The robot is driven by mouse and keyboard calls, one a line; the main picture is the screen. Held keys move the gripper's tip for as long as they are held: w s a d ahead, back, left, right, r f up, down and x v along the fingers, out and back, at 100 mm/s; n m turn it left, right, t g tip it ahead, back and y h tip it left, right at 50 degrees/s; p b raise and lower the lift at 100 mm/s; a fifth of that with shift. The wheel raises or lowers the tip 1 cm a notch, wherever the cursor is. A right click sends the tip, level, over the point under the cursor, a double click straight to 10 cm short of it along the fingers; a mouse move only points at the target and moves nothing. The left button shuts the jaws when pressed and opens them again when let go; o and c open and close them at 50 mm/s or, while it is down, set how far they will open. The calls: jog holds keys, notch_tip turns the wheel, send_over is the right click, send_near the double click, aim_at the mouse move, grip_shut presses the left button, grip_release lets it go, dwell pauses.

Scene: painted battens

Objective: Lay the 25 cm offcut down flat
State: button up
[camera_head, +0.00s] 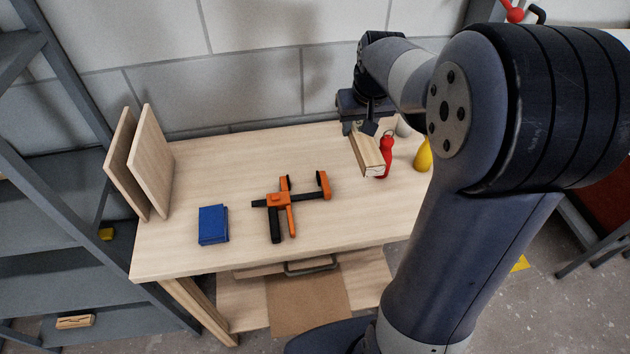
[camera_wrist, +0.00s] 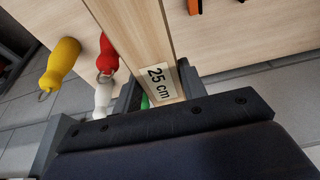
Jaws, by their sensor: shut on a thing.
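The 25 cm offcut (camera_head: 366,155) is a pale wooden batten at the right part of the workbench in the head view. In the wrist view the offcut (camera_wrist: 140,36) runs away from the jaws and shows a "25 cm" label at its near end. My gripper (camera_head: 363,124) is shut on the offcut; in the wrist view its jaws (camera_wrist: 158,94) sit on either side of the labelled end. Whether the offcut touches the bench top is hard to tell. A bit of green shows between the jaws.
The workbench (camera_head: 210,165) holds an orange and black clamp (camera_head: 285,200), a blue box (camera_head: 213,225) and two upright boards (camera_head: 150,160). A red bottle-shaped object (camera_head: 386,150) stands close beside the offcut, with a yellow one (camera_head: 423,155) and a white one (camera_head: 404,128) nearby. The bench's middle back is clear.

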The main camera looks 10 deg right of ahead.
jog(key=b, duration=0.4)
send_over(351, 177)
jog(key=s, duration=0.1)
notch_tip(351, 177, down, 5)
notch_tip(351, 177, down, 10)
jog(key=shift+r, duration=0.1)
jog(key=shift+f, duration=0.25)
jog(key=o, duration=1.1)
jog(key=shift+r, duration=0.1)
